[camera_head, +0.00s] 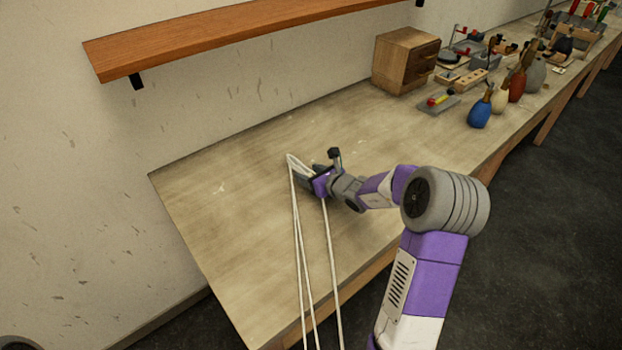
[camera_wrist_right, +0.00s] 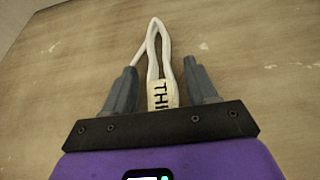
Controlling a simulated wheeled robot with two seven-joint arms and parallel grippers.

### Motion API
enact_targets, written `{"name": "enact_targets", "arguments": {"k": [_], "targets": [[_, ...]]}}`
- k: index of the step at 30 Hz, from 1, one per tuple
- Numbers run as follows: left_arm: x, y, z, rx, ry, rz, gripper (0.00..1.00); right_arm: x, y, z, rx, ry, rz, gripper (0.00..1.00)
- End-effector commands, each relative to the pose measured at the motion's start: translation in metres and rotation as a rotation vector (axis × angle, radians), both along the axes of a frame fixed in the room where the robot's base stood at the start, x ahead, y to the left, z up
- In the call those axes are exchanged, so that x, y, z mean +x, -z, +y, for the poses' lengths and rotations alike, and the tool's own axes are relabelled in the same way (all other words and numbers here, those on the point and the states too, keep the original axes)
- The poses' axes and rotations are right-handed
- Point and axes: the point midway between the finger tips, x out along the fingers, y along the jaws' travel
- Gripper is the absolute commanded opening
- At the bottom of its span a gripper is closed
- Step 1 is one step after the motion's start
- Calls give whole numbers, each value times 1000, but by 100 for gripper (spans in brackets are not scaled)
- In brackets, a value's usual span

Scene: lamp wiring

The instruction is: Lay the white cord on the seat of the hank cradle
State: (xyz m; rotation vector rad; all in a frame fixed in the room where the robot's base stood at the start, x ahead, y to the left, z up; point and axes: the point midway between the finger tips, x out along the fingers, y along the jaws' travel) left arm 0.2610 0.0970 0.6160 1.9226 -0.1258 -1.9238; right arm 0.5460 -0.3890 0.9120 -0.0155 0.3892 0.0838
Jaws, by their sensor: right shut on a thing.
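The white cord (camera_head: 332,270) runs in several strands over the near end of the bench and out at the bottom of the head view. My right gripper (camera_head: 308,172) is shut on the cord near its looped end, over the bench. In the right wrist view the cord loop (camera_wrist_right: 153,40) stands out beyond the grey fingers. A pale tag (camera_wrist_right: 162,95) with black letters, partly hidden by the gripper, shows between them. I cannot tell which object is the hank cradle. My left gripper is not in view.
The bench (camera_head: 235,220) is bare around the gripper. A wooden box (camera_head: 395,62) stands at the back. Farther right are a small grey tray (camera_head: 438,106), a blue bottle (camera_head: 480,113), a red bottle (camera_head: 516,87) and cluttered tools. A wooden shelf (camera_head: 230,32) hangs on the wall.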

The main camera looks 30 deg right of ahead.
Motion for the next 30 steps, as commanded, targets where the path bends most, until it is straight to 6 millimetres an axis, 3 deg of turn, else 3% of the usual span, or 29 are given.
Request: {"name": "enact_targets", "arguments": {"k": [13,14,18,30], "targets": [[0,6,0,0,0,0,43,0,7,0,-2,-1,-4,21],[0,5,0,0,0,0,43,0,6,0,-3,-1,-2,62],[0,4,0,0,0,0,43,0,6,0,-2,-1,-2,83],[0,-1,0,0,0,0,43,-3,1,-1,-2,0,-2,83]]}}
